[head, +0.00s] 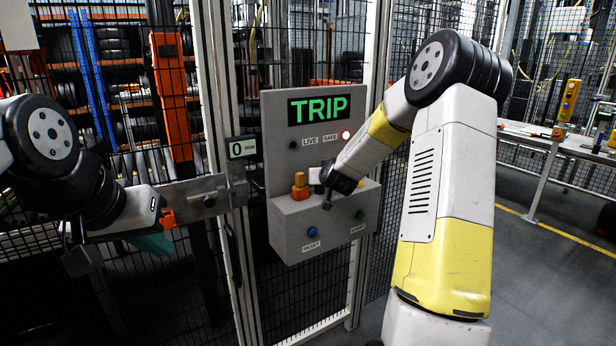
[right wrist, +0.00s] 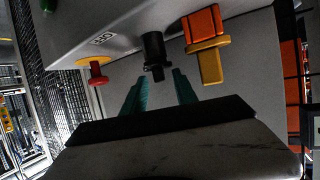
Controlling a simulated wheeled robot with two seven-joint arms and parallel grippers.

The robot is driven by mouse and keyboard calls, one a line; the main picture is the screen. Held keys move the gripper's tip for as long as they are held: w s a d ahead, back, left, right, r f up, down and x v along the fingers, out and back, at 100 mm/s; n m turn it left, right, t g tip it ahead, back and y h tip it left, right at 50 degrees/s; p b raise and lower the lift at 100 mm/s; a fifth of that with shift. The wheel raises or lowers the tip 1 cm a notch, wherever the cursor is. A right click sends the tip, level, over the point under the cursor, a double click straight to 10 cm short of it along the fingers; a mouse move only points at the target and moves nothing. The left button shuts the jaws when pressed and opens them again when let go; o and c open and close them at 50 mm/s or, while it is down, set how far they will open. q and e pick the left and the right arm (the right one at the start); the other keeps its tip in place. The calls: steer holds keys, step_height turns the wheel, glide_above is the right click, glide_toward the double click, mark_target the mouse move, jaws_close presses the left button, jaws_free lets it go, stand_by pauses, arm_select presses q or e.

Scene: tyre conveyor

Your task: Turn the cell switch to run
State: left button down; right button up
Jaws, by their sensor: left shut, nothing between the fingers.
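A grey control panel (head: 284,100) shows TRIP in green, with a red lamp lit by SAFE. In the right wrist view, a black knob (right wrist: 154,55) sits on it between a red button (right wrist: 97,72) on a yellow collar and an orange and yellow plug (right wrist: 208,45). Which part is the cell switch I cannot read from a label. My right gripper (right wrist: 158,84) is open, its teal fingers apart, just short of the black knob. In the head view its wrist hides part of the panel. My left gripper (head: 154,245) is shut and empty beside the fence latch.
The panel's front has a blue button (head: 312,232) and a green button (head: 360,214). The orange and yellow plug (head: 300,187) stands close left of my right gripper. Mesh fence, a metal latch bar (head: 195,197) and posts surround the panel.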

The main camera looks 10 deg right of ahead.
steer(key=shift+x, duration=0.8)
jaws_close()
steer(key=shift+a, duration=0.15)
steer(key=shift+a+m+h, duration=0.25)
steer(key=shift+m+h, duration=0.75)
steer(key=shift+h, duration=0.1)
steer(key=shift+w+m+g+h, duration=0.1)
steer(key=shift+m+g+h, duration=0.8)
steer(key=shift+m+h, duration=1)
